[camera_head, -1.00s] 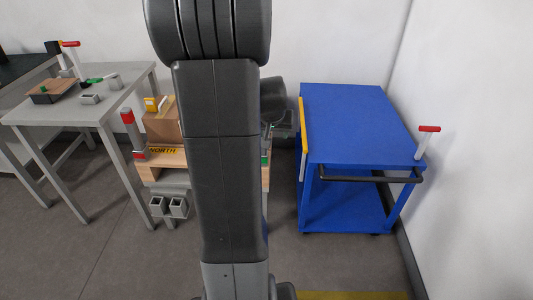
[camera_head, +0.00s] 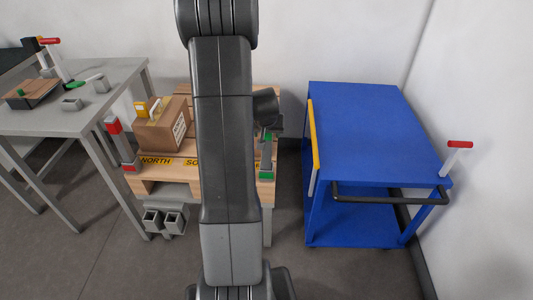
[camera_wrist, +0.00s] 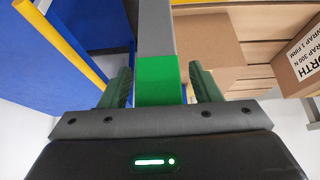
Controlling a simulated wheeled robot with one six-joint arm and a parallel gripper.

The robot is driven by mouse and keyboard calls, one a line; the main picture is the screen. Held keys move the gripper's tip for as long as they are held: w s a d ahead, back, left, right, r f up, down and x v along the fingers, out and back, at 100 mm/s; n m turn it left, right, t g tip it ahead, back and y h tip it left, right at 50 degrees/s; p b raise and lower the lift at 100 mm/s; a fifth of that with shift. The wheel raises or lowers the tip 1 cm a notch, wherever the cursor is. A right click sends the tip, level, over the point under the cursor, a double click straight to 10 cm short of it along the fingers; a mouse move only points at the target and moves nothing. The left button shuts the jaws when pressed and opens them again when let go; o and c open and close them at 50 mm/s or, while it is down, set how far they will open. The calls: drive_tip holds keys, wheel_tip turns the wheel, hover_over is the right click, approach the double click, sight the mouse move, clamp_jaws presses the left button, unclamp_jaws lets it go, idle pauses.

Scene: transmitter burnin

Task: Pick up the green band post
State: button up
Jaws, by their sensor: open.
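The green band post is a grey upright post with a bright green band (camera_wrist: 158,82). In the wrist view the band lies between the two dark green fingers of my gripper (camera_wrist: 160,90). The fingers are open, with a visible gap on each side of the band. In the head view the post (camera_head: 267,157) stands at the right end of the wooden pallet, with green near its top and at its foot. My gripper (camera_head: 266,122) is at its upper part, partly hidden by my arm.
The pallet (camera_head: 190,176) carries a cardboard box (camera_head: 162,134) and a red-banded post (camera_head: 121,140) at its left end. A blue cart (camera_head: 365,130) with a yellow edge stands to the right. A grey table (camera_head: 85,120) stands at left.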

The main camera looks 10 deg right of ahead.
drive_tip(key=shift+c, duration=0.3)
clamp_jaws()
